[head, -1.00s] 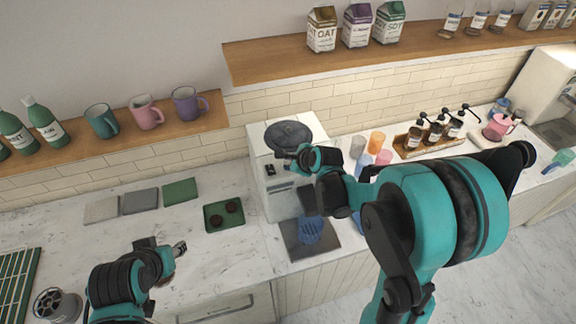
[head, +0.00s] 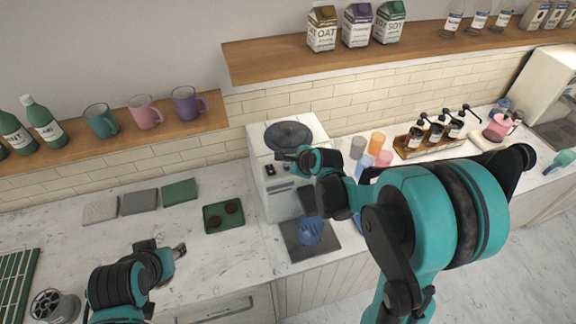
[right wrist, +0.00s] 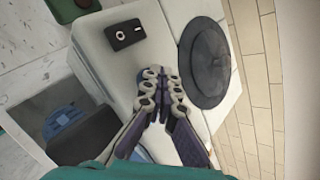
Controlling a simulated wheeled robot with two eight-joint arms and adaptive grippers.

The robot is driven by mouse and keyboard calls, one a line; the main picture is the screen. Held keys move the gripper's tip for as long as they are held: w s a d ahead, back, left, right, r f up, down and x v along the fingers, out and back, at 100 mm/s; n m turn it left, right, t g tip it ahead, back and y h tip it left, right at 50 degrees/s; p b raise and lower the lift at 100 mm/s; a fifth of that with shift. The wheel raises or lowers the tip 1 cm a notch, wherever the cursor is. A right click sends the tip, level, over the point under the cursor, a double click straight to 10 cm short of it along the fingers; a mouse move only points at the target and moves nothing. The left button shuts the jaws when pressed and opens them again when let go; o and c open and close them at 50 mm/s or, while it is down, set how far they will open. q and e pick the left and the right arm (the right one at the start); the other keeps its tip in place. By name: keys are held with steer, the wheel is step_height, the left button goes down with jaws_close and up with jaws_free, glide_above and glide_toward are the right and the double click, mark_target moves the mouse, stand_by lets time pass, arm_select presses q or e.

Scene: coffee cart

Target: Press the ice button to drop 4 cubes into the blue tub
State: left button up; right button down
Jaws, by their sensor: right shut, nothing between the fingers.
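The white ice machine (head: 285,203) has a dark round lid on top. Its button, on a small black plate (head: 270,170), also shows in the right wrist view (right wrist: 124,34). The blue tub (head: 312,233) sits on a dark grey tray below the machine's front; in the right wrist view the tub (right wrist: 68,122) is partly hidden by a dark part. My right gripper (right wrist: 155,74) is shut and empty above the machine, between button and lid, apart from the button. My left gripper (head: 180,250) is over the left counter; its jaws are too small to read.
A green tray (head: 224,217) with two dark round items lies left of the machine. Folded cloths (head: 139,202) lie further left. Colored cups (head: 377,144) and pump bottles (head: 436,134) stand to the right. A shelf with mugs (head: 145,112) hangs behind.

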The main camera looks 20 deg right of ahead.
steer(key=shift+f, duration=0.1)
stand_by(0.4)
steer(key=shift+r+p, duration=0.55)
steer(key=shift+r, duration=0.4)
steer(key=shift+r+p, duration=1.85)
steer(key=shift+r, duration=0.7)
steer(key=shift+w, duration=0.1)
